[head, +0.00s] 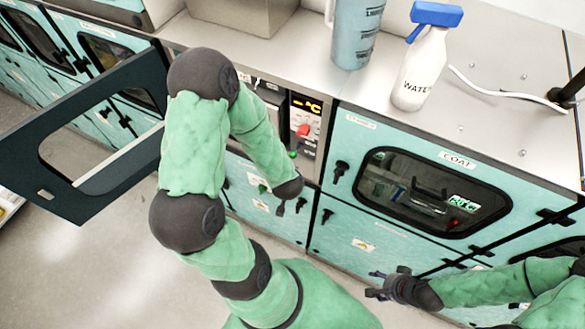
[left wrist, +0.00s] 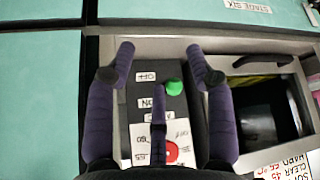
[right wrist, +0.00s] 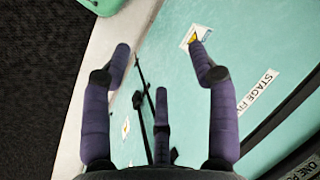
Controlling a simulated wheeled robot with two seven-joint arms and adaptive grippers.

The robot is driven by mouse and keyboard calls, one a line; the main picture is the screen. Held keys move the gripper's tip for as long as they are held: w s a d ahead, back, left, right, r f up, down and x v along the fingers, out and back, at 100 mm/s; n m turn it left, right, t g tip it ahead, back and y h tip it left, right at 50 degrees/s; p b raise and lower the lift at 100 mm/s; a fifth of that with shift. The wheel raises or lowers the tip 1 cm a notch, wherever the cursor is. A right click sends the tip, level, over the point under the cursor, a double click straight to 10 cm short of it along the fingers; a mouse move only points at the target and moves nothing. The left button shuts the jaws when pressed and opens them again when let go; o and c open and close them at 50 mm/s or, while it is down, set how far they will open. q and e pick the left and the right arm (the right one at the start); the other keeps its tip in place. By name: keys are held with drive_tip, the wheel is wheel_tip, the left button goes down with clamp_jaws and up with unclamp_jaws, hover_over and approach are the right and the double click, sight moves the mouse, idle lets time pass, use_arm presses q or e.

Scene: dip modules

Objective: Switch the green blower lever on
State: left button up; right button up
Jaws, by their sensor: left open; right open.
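The green blower lever (head: 292,154) shows as a small round green knob on the dark control panel in the head view. In the left wrist view the green knob (left wrist: 174,87) is beside the "OFF" label, with "ON" and another label toward the fingers' base. My left gripper (head: 290,207) is open and empty, below and in front of the panel in the head view. In the left wrist view its fingers (left wrist: 160,52) frame the knob without visible contact. My right gripper (head: 375,284) is open and empty near the teal cabinet; it also shows in the right wrist view (right wrist: 160,52).
A red knob (head: 303,130) sits above the green one, under an orange display (head: 306,104). A dark open door (head: 80,130) stands at left. A spray bottle (head: 423,62) and a blue measuring jug (head: 357,32) stand on the counter (head: 470,128).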

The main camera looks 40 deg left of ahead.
use_arm(q)
drive_tip(key=shift+s+d, duration=0.3)
drive_tip(key=shift+s, duration=0.1)
